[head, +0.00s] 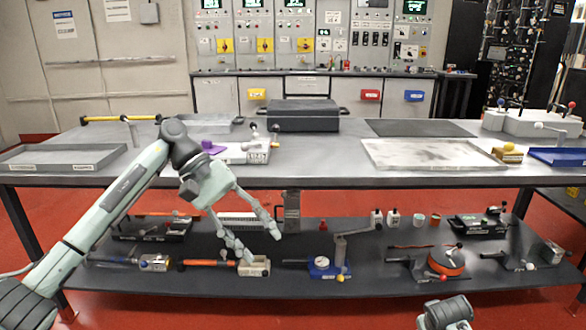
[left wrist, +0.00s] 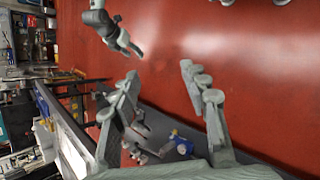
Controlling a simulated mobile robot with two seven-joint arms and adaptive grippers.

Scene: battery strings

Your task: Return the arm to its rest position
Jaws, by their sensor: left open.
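My left arm comes in from the left in the head view, bent at the elbow. Its gripper (head: 262,247) points down and to the right in front of the table, overlapping the lower shelf in the picture. The two fingers are spread with nothing between them. In the left wrist view the open fingers (left wrist: 160,72) frame red floor and a bit of the lower shelf. A grey part of my right arm (head: 445,312) shows at the bottom edge of the head view.
The grey table (head: 310,176) spans the view, its front edge behind my left gripper. A black case (head: 303,116), trays and a purple item (head: 212,147) are on it. The lower shelf (head: 200,281) holds several tools, including a blue device (head: 322,267). Red floor in front is free.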

